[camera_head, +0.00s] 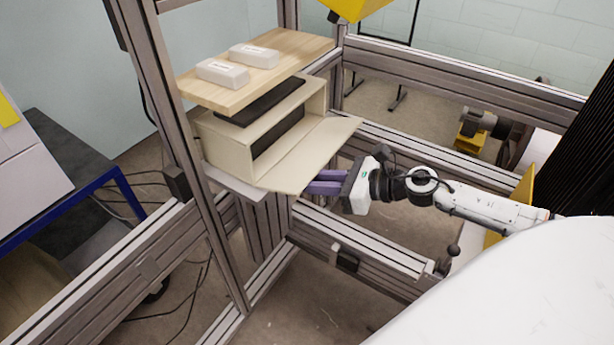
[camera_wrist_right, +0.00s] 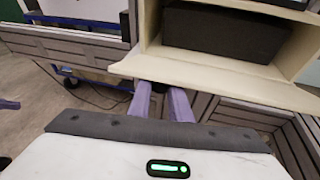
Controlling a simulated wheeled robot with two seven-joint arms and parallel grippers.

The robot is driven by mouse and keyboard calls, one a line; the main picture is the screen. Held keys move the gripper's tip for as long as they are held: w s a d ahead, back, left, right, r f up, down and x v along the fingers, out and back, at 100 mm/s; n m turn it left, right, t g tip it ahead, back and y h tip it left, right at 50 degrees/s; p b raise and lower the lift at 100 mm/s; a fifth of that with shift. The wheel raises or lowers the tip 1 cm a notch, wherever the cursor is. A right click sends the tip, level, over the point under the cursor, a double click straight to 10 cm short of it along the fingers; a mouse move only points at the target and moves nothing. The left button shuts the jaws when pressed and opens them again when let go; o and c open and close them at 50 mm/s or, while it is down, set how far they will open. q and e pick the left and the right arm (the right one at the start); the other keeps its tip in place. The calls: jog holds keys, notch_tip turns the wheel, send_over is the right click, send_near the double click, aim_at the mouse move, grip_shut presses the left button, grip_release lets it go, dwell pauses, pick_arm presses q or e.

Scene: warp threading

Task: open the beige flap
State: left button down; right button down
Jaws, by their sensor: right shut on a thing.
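The beige flap (camera_head: 312,153) is folded down from the front of a beige box (camera_head: 215,142) and sticks outward, close to level and tilted slightly. It also shows in the right wrist view (camera_wrist_right: 215,78), with the box open behind it. My right gripper (camera_head: 320,182) comes in from the right, its purple fingers at the flap's outer edge. In the right wrist view the fingers (camera_wrist_right: 160,98) are close together and their tips are hidden under the flap. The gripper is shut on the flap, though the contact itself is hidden.
A dark block (camera_wrist_right: 225,33) sits inside the box. A wooden shelf board (camera_head: 262,68) above carries two white packs (camera_head: 222,72). Grey metal frame posts (camera_head: 190,150) and rails (camera_head: 350,255) surround the box. A blue-edged table (camera_head: 70,165) stands at the left.

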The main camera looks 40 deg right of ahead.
jog(key=c, duration=1.6)
grip_release()
jog(key=shift+s+d, duration=0.25)
jog(key=shift+s, duration=0.15)
jog(key=v, duration=0.9)
jog(key=shift+s+d+r, duration=0.1)
jog(key=shift+r, duration=0.1)
